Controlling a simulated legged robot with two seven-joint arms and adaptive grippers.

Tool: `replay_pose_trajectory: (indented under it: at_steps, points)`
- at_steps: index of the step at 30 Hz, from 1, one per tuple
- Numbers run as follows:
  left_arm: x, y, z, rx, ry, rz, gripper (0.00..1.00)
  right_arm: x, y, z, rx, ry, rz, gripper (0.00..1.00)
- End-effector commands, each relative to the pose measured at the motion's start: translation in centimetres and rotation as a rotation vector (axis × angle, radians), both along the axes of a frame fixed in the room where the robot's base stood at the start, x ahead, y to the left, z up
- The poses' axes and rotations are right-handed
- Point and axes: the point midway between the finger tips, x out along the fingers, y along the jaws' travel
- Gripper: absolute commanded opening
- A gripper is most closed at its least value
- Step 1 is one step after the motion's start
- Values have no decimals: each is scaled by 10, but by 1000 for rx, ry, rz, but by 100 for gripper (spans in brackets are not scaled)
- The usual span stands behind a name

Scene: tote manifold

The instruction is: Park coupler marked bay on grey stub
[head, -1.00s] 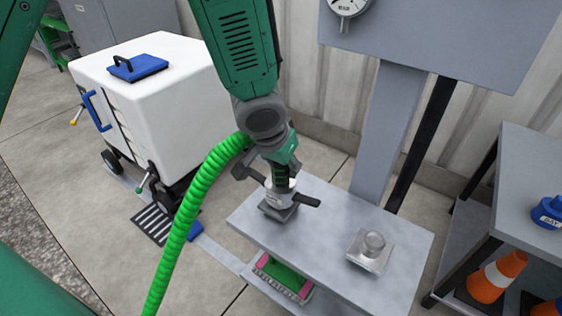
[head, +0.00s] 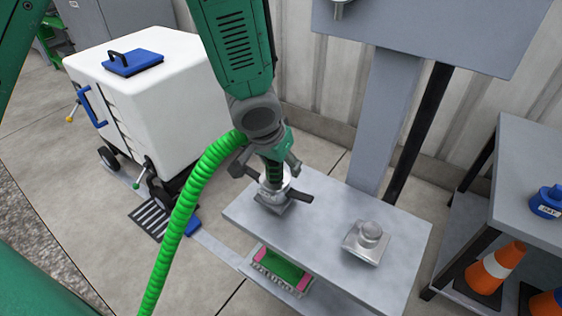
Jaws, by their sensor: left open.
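My left gripper (head: 268,172) comes down from above over the left part of the grey bench and is open around the upper part of a coupler. The coupler (head: 275,189) has a pale metallic body and dark side levers. It stands upright on or over a dark grey square-based stub (head: 271,205); the joint between them is partly hidden. A green ribbed hose (head: 184,205) runs up to the wrist, where its end is hidden. A lighter silver stub (head: 370,237) on a square plate stands bare to the right. Any lettering on the coupler is unreadable. My right gripper is out of view.
The grey bench (head: 330,238) has clear room between the stubs. A grey upright panel (head: 430,30) stands behind it. A white wheeled tote (head: 150,90) stands left. A cart (head: 540,160) at right holds a blue labelled cap (head: 547,201) and traffic cones (head: 495,268).

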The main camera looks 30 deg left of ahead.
Motion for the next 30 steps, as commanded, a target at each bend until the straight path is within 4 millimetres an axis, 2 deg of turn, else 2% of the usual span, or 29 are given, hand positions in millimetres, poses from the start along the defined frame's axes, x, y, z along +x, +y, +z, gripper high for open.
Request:
replay_pose_trajectory:
  at_steps: [5, 18, 24, 30]
  points:
    - [-4, 1, 13, -3, -4, 3, 54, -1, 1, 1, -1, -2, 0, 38]
    - [-36, -2, 93, 1, -5, 0, 54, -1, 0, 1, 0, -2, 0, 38]
    - [-43, -3, 109, 3, -1, 0, 54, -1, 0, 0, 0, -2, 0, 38]
    - [-44, -3, 111, 5, 1, 0, 54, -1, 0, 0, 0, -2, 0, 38]
